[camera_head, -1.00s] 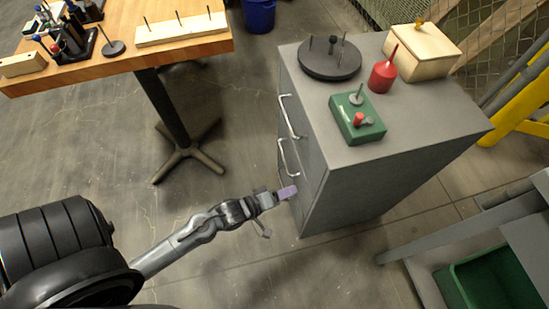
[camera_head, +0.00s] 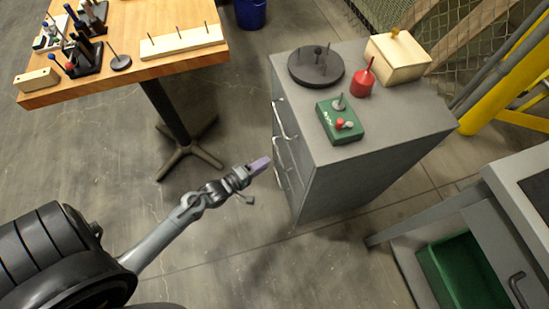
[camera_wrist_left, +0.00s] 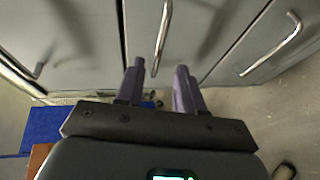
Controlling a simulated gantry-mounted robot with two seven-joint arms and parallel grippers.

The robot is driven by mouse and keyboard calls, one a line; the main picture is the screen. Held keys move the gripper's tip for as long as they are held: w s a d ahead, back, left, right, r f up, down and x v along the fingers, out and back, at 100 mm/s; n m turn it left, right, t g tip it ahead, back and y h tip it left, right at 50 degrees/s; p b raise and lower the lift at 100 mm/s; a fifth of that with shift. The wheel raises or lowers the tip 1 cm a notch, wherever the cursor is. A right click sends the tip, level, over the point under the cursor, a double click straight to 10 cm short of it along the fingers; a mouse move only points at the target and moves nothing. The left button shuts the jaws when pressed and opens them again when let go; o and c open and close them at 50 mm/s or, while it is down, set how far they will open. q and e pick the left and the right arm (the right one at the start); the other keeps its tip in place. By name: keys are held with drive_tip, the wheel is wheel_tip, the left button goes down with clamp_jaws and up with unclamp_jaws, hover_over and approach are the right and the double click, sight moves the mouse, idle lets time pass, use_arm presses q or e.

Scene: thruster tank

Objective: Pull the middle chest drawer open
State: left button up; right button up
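The grey chest (camera_head: 345,180) stands at centre right with its drawer fronts facing left. In the left wrist view the fronts show side by side, each with a metal bar handle; the middle drawer handle (camera_wrist_left: 163,40) is at the centre. My left gripper (camera_head: 262,164) is beside the drawer fronts in the head view. In the left wrist view its two purple fingers (camera_wrist_left: 160,70) are apart, with the middle handle's near end showing between them. I cannot tell whether they touch it. The middle drawer front (camera_wrist_left: 190,30) looks closed. My right gripper is not in view.
The chest top holds a black round base (camera_head: 316,68), a green box (camera_head: 340,122), a red container (camera_head: 362,85) and a wooden box (camera_head: 398,60). A wooden table (camera_head: 140,62) stands at upper left.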

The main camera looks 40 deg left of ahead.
use_arm(q)
drive_tip(key=a+b+x, duration=0.1)
drive_tip(key=b+x, duration=0.1)
drive_tip(key=x, duration=0.4)
drive_tip(key=shift+w+d+b, duration=0.25)
drive_tip(key=shift+d+b, duration=0.05)
drive_tip(key=shift+d, duration=0.25)
clamp_jaws()
